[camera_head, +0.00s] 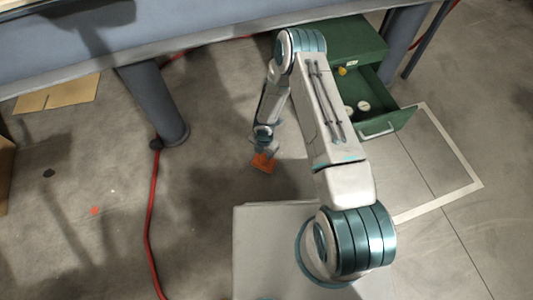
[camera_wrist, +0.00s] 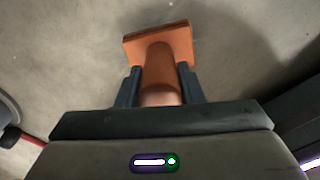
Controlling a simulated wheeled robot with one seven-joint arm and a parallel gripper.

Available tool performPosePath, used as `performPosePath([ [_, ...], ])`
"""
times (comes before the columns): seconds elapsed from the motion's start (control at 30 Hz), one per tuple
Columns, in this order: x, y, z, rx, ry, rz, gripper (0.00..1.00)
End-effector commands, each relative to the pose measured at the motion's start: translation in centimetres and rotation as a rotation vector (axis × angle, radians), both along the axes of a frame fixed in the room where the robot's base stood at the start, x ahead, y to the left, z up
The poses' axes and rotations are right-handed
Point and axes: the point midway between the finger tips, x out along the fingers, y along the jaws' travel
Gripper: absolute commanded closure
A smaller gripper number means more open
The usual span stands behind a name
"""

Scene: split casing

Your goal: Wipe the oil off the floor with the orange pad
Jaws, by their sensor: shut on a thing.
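The orange pad (camera_head: 263,163) is below my gripper (camera_head: 266,150) in the head view, over bare floor left of the green cabinet. In the wrist view the pad (camera_wrist: 185,38) is a flat block with a rounded handle (camera_wrist: 160,75). My gripper (camera_wrist: 160,80) is shut on that handle, one finger on each side. I cannot tell whether the pad touches the floor. A small dark spot (camera_head: 49,173) on the floor at the far left may be the oil; no other clear oil patch shows.
A red cable (camera_head: 150,210) runs across the floor between the pad and the dark spot. A bench leg (camera_head: 155,105) stands left of my arm. A green cabinet has an open drawer (camera_head: 392,122) on the right. Flat cardboard (camera_head: 60,95) lies at upper left. The left floor is mostly clear.

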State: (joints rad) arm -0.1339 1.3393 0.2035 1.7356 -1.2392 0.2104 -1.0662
Motion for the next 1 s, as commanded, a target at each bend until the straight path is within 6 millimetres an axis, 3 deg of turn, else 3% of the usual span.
performPosePath([
  [0.6, -0.1, 0.0, 5.6, 0.000, 0.002, 0.001, 1.00],
  [1.0, -0.1, 0.0, 5.8, 0.000, 0.003, 0.001, 1.00],
])
